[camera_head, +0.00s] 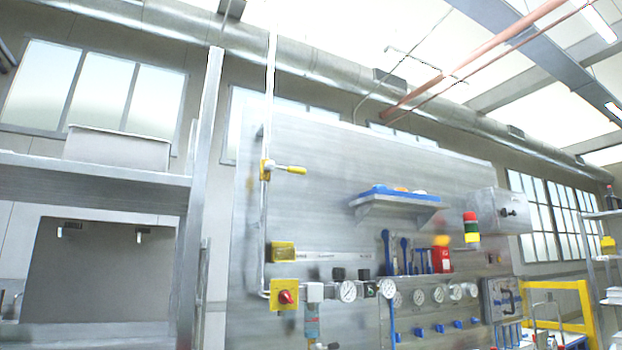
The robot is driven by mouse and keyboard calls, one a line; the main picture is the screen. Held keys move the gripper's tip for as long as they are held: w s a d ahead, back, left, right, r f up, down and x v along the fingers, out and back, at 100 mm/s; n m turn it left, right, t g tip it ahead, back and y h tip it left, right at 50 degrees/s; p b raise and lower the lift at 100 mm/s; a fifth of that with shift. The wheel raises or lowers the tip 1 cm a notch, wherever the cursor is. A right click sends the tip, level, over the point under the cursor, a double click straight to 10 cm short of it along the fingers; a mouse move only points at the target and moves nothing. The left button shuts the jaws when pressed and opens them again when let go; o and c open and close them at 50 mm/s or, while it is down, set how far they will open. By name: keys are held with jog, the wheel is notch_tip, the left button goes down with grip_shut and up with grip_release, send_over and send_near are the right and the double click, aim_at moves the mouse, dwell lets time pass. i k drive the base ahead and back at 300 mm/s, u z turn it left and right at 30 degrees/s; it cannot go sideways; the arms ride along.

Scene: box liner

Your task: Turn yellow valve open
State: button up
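The yellow valve (283,169) is on the vertical pipe at the left side of the steel panel. It has a yellow body around the pipe, and its yellow handle points sideways to the right, across the pipe. My gripper is not in view, and nothing touches the valve.
Below the valve are a yellow box (283,251), a red knob on a yellow plate (285,296) and several gauges (347,291). A small shelf (398,202) sticks out to the right. A metal rack (95,180) stands at the left. The space before the valve looks clear.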

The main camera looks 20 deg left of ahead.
aim_at(270, 166)
jog(key=u, duration=0.25)
jog(key=i, duration=0.7)
jog(key=u, duration=0.45)
